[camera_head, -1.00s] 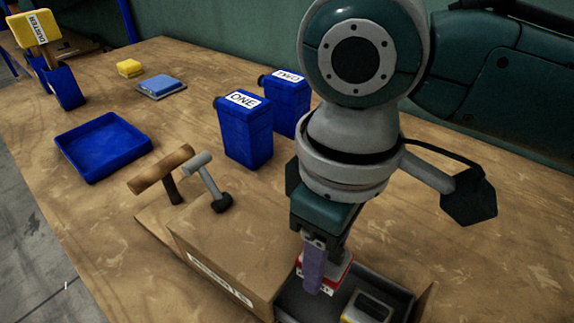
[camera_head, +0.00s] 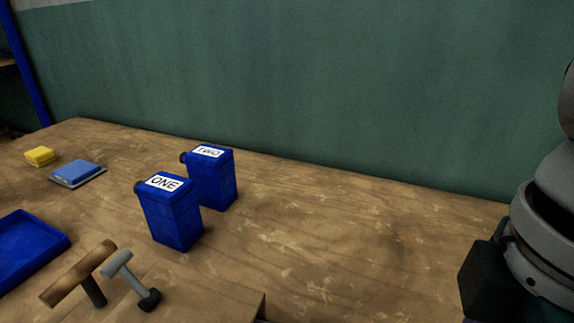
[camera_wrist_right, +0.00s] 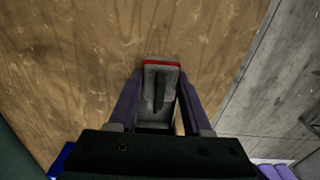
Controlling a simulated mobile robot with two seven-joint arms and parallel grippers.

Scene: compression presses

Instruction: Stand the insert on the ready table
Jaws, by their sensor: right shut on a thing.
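My right gripper (camera_wrist_right: 160,78) is shut on a grey piece with a red end, which I take to be the insert (camera_wrist_right: 161,68). The piece sits between the two purple fingers in the right wrist view, with a dark slot down its face. A wooden surface lies beyond it; whether the piece touches that surface I cannot tell. In the head view only part of my right arm shows at the right edge, and its gripper is out of frame. My left gripper is not in view. No table marked as the ready table can be made out.
Blue containers marked ONE (camera_head: 172,215) and TWO (camera_head: 212,180) stand on the wooden bench (camera_head: 330,240). A blue tray (camera_head: 28,245), T-handled tools (camera_head: 80,273), a blue block (camera_head: 78,172) and a yellow block (camera_head: 41,156) lie left. Grey floor (camera_wrist_right: 275,90) shows right in the wrist view.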

